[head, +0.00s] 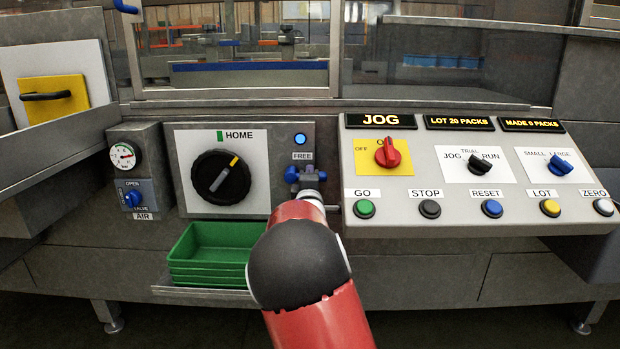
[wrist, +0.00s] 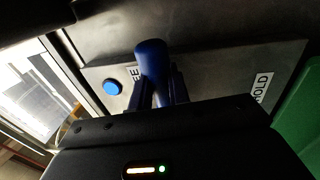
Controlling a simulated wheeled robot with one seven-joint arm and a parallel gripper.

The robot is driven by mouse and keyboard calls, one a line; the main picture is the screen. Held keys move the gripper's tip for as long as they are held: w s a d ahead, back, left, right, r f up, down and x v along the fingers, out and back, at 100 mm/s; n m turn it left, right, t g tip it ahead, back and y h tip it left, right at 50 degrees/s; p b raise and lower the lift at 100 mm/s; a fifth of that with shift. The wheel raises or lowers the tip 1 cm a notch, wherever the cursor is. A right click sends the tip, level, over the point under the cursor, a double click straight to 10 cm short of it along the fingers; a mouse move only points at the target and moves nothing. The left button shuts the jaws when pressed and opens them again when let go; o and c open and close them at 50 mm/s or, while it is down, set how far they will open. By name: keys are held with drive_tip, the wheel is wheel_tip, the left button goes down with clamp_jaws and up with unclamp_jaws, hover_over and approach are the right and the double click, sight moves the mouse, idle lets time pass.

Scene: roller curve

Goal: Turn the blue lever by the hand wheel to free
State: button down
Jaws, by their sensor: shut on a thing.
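The blue lever (head: 306,177) is on the grey panel just right of the black hand wheel (head: 221,177), under a FREE label (head: 302,156) and a lit blue lamp (head: 300,139). In the wrist view the blue lever (wrist: 152,62) stands between the two dark fingers of my gripper (wrist: 158,92), which is shut on it. The FREE label is partly covered by the lever there, and a HOLD label (wrist: 262,88) lies on the other side. In the head view my red arm hides most of the gripper and the panel below the lever.
The sloped console (head: 480,190) with its knobs and buttons is close on the right of my arm. Green trays (head: 210,250) are stacked below the hand wheel. An air valve (head: 133,198) is at the left. A glazed guard (head: 235,60) stands above.

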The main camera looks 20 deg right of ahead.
drive_tip(key=c, duration=1.4)
unclamp_jaws()
drive_tip(key=shift+a, duration=0.1)
